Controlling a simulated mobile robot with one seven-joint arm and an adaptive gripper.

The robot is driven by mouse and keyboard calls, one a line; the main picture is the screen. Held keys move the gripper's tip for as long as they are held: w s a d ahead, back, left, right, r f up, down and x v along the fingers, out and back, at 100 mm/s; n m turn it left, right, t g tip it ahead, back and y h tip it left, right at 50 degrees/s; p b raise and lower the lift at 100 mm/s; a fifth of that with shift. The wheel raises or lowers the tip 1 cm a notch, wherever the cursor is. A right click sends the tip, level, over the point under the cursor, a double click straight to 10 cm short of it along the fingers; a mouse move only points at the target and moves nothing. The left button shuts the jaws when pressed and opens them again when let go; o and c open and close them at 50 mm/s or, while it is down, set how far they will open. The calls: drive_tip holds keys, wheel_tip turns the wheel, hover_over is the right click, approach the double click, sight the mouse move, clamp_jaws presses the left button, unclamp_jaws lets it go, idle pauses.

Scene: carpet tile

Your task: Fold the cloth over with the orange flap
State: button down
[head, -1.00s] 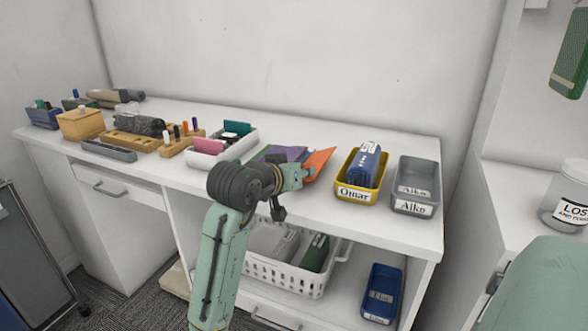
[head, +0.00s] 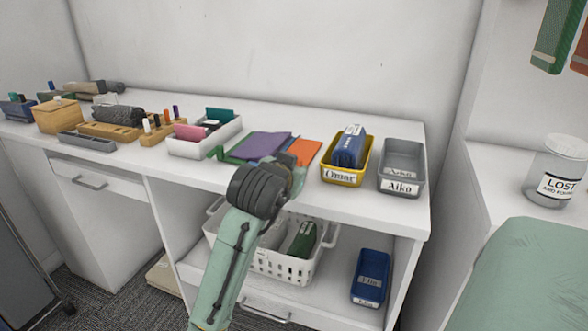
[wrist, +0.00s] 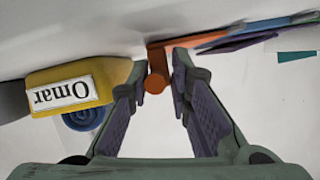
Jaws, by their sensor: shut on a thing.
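The cloth lies on the white desk as a layered piece with a purple part (head: 262,146) and an orange flap (head: 305,151) at its right. The cloth's purple part also shows at the upper right of the wrist view (wrist: 240,42). My gripper (wrist: 157,78) is at the cloth's near right side, shut on a rounded orange end of the flap (wrist: 156,82), which shows between its fingertips. In the head view my wrist hides the fingertips and the near edge of the cloth.
Just right of the cloth stand the yellow Omar bin (head: 335,176), holding a blue item, and the grey Aiko bin (head: 402,184). A white tray (head: 190,150) stands to the left. A white basket (head: 270,262) and a blue bin (head: 371,277) sit on the shelf below.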

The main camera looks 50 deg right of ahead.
drive_tip(key=shift+s+d+f, duration=0.15)
drive_tip(key=shift+s+f, duration=0.25)
drive_tip(key=c, duration=1.9)
unclamp_jaws()
drive_tip(key=o, duration=0.3)
drive_tip(key=shift+r, duration=0.1)
drive_tip(key=shift+w, duration=0.1)
drive_tip(key=shift+w+r, duration=0.1)
drive_tip(key=v, duration=1.2)
drive_tip(key=shift+r, duration=0.1)
